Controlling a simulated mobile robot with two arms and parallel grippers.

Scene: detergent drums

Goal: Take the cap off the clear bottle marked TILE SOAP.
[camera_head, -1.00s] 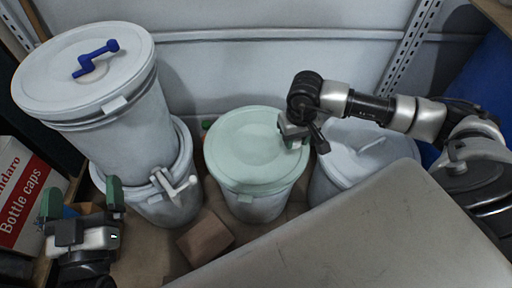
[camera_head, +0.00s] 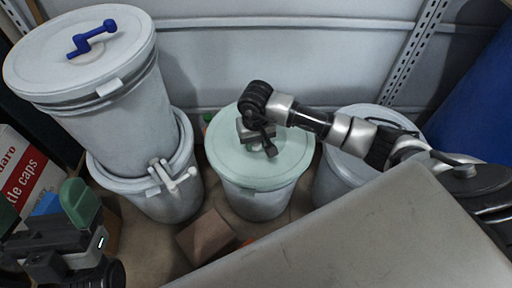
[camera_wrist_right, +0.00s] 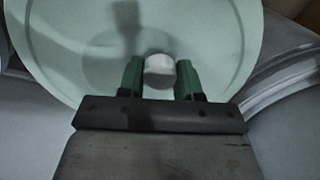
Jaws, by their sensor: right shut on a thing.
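My right gripper (camera_head: 258,150) is over the middle of the mint-green drum lid (camera_head: 290,160). In the right wrist view, the green fingers of the right gripper (camera_wrist_right: 160,76) are shut on a small round white cap (camera_wrist_right: 159,66). The mint lid lies behind the cap in that view. The head view hides the cap behind the gripper. I see no clear bottle and no TILE SOAP label in either view. My left gripper (camera_head: 42,214) is at the lower left, with its fingers apart and no object seen held between them.
Stacked grey drums (camera_head: 110,120) stand at left, the upper lid bearing a blue crank handle (camera_head: 92,38). A white-lidded drum (camera_head: 350,168) is at right. A cardboard box (camera_head: 206,236) lies in front. A large grey panel (camera_head: 370,240) fills the lower right. A bottle-caps carton (camera_head: 22,180) stands at left.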

